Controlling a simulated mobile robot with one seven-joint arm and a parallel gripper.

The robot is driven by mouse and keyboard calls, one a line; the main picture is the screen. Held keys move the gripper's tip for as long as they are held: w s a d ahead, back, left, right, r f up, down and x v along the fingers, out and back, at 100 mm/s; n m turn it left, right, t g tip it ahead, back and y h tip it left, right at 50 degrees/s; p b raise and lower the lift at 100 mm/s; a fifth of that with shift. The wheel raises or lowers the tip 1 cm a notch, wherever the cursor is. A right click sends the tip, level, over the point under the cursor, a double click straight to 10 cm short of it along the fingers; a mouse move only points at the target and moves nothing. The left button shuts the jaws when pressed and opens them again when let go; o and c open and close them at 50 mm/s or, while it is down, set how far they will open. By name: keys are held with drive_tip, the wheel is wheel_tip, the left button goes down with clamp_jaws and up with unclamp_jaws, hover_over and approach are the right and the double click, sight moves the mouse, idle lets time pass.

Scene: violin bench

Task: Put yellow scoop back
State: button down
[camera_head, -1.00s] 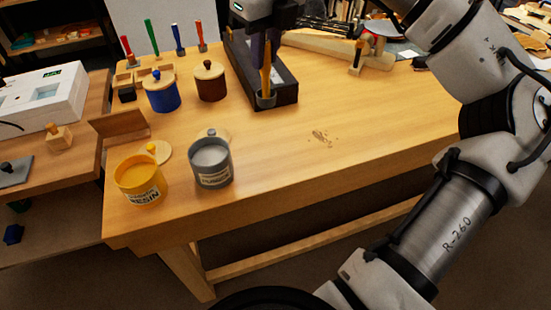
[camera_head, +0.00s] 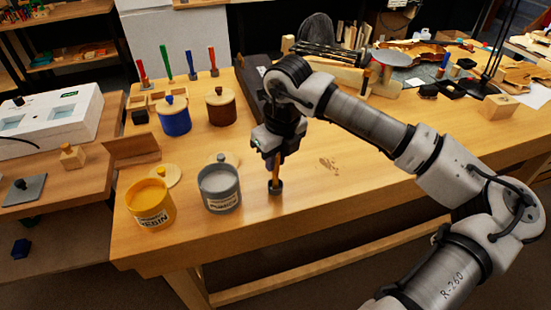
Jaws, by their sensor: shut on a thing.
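The yellow scoop (camera_head: 276,172) has an orange-yellow handle and a dark grey cup. My gripper (camera_head: 277,158) is shut on its upper handle and holds it upright, cup down. The cup is just right of the grey pumice pot, near the bench's front edge; I cannot tell if it touches the bench.
The yellow resin pot (camera_head: 152,216) and grey pumice pot (camera_head: 221,197) stand open at the front left, lids behind them. A blue pot (camera_head: 174,120) and a brown pot (camera_head: 221,112) are lidded. A dark case (camera_head: 252,87) lies behind my gripper. The bench's middle right is clear.

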drive_tip(key=shift+f, duration=0.45)
drive_tip(key=shift+f, duration=0.15)
drive_tip(key=c, duration=1.3)
unclamp_jaws()
drive_tip(key=shift+c, duration=0.2)
wheel_tip(320, 180, up, 12)
drive_tip(key=s+d+b, duration=0.1)
drive_tip(key=b, duration=0.1)
drive_tip(key=shift+s, duration=0.2)
drive_tip(key=shift+d, duration=0.1)
